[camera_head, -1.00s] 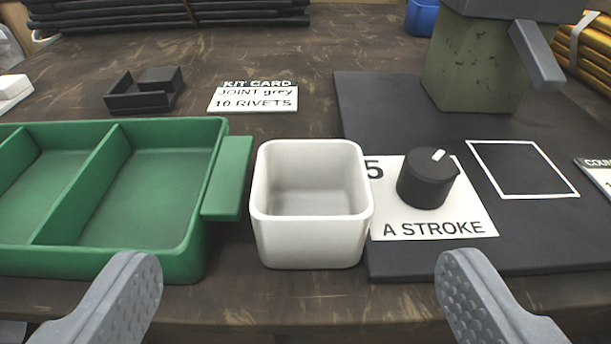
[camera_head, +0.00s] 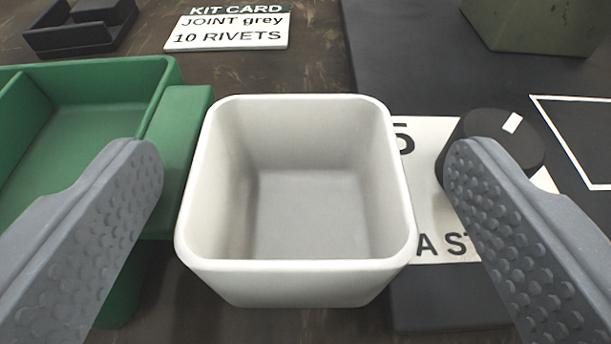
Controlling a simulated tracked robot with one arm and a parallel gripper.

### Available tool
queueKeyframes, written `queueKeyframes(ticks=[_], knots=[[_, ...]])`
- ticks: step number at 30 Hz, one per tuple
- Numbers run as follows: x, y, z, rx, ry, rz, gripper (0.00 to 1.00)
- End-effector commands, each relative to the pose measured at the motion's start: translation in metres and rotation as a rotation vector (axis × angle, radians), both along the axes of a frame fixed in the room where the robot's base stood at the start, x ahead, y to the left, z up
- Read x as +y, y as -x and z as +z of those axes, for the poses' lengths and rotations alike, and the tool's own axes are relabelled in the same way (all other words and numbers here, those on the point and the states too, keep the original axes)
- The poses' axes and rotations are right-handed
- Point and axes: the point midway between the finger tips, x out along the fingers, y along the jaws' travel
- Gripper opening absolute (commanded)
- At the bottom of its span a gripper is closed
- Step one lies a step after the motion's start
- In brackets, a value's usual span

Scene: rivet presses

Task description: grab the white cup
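The white cup (camera_head: 300,283) is a square, open-topped container with rounded corners, and it looks empty. It stands upright on the dark brown table in the middle of the view. My gripper (camera_head: 303,165) is open, with one grey studded finger on the left of the cup and one on the right. A gap shows between each finger and the cup's walls, so neither finger seems to touch it. The left finger covers part of the green tray, and the right finger covers part of the black knob's card.
A green divided tray (camera_head: 172,150) stands close at the cup's left. A black knob (camera_head: 505,140) on a white card (camera_head: 425,140) sits close at its right, on a dark mat (camera_head: 400,60). A kit card (camera_head: 228,27) and a black holder (camera_head: 80,30) lie behind.

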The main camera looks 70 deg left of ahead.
Motion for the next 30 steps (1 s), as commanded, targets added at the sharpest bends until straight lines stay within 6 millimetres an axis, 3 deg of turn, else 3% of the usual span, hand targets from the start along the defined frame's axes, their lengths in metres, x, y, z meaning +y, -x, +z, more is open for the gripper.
queueKeyframes(ticks=[1,5,17,27,30], knots=[[0.0,0.0,0.0,0.0,0.0,0.0,0.69],[0.0,0.0,0.0,0.0,0.0,0.0,0.33],[-0.001,0.0,0.003,0.0,0.001,-0.001,0.32],[-0.001,-0.001,0.042,-0.003,0.0,-0.001,0.32],[-0.006,0.013,0.036,0.005,0.001,-0.001,0.32]])
